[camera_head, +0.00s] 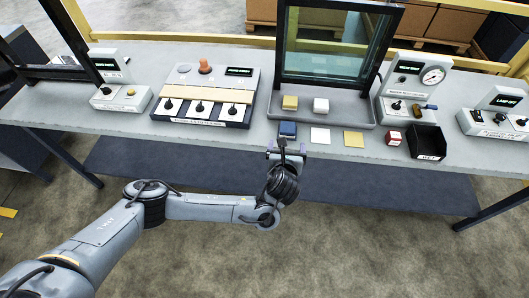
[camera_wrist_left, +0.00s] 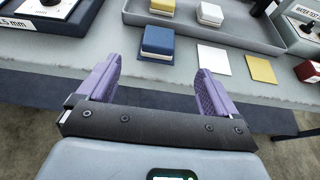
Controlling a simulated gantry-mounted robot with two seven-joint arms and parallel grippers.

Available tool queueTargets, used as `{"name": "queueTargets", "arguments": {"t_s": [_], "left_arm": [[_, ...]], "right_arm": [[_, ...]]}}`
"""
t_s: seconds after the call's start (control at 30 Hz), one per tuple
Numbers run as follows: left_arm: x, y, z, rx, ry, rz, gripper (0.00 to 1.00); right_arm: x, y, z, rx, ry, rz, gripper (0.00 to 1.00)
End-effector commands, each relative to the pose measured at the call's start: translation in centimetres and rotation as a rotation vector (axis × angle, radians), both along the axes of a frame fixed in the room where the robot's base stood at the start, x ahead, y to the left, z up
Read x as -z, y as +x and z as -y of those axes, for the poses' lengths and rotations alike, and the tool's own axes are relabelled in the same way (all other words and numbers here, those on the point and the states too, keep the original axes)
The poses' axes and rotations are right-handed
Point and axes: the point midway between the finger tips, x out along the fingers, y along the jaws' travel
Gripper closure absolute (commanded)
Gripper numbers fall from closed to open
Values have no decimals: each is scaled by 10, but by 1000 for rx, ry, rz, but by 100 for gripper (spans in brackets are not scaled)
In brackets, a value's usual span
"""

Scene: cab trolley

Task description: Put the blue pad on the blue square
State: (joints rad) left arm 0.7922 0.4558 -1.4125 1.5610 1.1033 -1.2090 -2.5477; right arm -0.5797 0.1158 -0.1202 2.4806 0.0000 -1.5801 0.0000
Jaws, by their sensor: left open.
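The blue pad (camera_head: 288,128) sits at the table's front part, just in front of the tray; it also shows in the left wrist view (camera_wrist_left: 158,39) with a pale lower layer. A thin blue edge shows under its front, so it appears to rest on the blue square (camera_wrist_left: 155,57), which is mostly hidden. My left gripper (camera_head: 286,149) is open and empty, just on the near side of the pad. In the left wrist view its two purple fingers (camera_wrist_left: 158,78) stand apart, with the pad beyond and between them, not touching it. My right gripper is not in view.
A white square (camera_head: 320,135) and a yellow square (camera_head: 353,139) lie to the right. A yellow pad (camera_head: 290,102) and a white pad (camera_head: 321,105) sit in the grey tray (camera_head: 350,117) behind. A red-sided block (camera_head: 393,138) and black bin (camera_head: 427,142) stand farther right.

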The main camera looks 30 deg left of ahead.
Motion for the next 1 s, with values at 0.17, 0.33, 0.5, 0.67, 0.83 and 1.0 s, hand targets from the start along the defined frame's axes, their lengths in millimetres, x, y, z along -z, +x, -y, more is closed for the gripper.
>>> {"name": "queueTargets", "arguments": {"t_s": [0.17,0.33,0.5,0.67,0.83,1.0], "left_arm": [[9,-12,10,-8,-67,-20,7],[38,-51,48,-72,-371,-93,7],[64,-117,90,-296,-874,-210,7],[70,-179,94,-676,-1332,-278,7],[72,-238,57,-1168,-1669,-228,7],[74,-292,8,-1599,-1827,-63,7]], "right_arm": [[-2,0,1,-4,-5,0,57],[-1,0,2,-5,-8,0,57],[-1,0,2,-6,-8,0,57],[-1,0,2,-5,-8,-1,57],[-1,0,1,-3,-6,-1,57],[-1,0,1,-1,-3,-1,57]]}}
